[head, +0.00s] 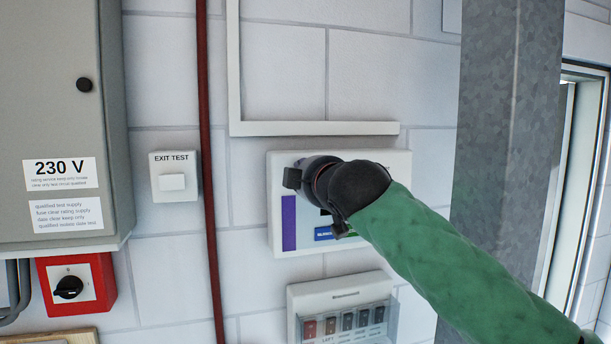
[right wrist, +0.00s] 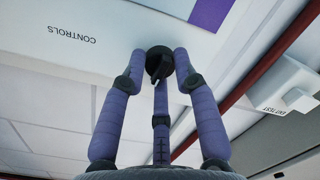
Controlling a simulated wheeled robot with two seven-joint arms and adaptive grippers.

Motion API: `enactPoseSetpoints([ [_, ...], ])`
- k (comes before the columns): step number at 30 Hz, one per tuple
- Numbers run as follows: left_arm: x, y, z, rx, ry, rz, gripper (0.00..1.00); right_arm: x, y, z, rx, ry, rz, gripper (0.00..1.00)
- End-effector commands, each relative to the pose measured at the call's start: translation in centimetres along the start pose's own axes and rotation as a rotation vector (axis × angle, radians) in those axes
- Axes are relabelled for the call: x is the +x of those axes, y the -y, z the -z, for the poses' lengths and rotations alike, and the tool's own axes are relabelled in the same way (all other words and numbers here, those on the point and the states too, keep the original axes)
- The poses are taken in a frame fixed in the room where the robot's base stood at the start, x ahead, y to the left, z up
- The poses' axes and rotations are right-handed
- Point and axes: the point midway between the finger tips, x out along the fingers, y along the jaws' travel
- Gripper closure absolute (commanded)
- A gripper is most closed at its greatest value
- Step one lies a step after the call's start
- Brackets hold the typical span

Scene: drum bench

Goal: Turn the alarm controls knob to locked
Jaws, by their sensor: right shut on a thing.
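The white alarm controls panel (head: 340,164) is on the block wall in the head view, behind my right gripper (head: 306,178). In the right wrist view its face (right wrist: 105,50) carries the upside-down word CONTROLS. A round black knob (right wrist: 158,54) sticks out of the panel there. My right gripper (right wrist: 160,72) has its purple fingers closed around the knob, one on each side and one below. The gripper hides the knob in the head view, and I cannot read the knob's setting. My left gripper is in neither view.
An EXIT TEST switch (head: 173,182) and a red vertical pipe (head: 207,130) are left of the panel. Below is a unit with several small switches (head: 340,292). A grey cabinet (head: 50,110) and a red box with a black rotary switch (head: 68,287) are at left. A metal post (head: 505,110) stands at right.

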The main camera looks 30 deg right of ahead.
Motion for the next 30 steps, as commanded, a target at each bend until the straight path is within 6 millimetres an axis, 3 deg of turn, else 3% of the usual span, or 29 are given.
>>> enactPoseSetpoints([
  [9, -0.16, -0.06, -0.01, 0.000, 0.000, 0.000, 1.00, -0.15, -0.31, 0.17, -0.108, 0.003, -0.012, 1.00],
  [24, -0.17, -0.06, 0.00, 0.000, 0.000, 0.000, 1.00, -0.14, -0.27, 0.17, -0.128, 0.004, -0.012, 1.00],
  [25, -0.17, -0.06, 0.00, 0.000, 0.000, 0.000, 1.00, -0.14, -0.26, 0.17, -0.128, 0.004, -0.012, 0.67],
  [27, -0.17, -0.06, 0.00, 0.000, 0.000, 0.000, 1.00, -0.13, -0.24, 0.17, -0.127, 0.004, -0.012, 0.47],
  [30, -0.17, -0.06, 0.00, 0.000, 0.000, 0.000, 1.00, -0.09, -0.16, 0.13, -0.127, 0.006, -0.010, 0.47],
])
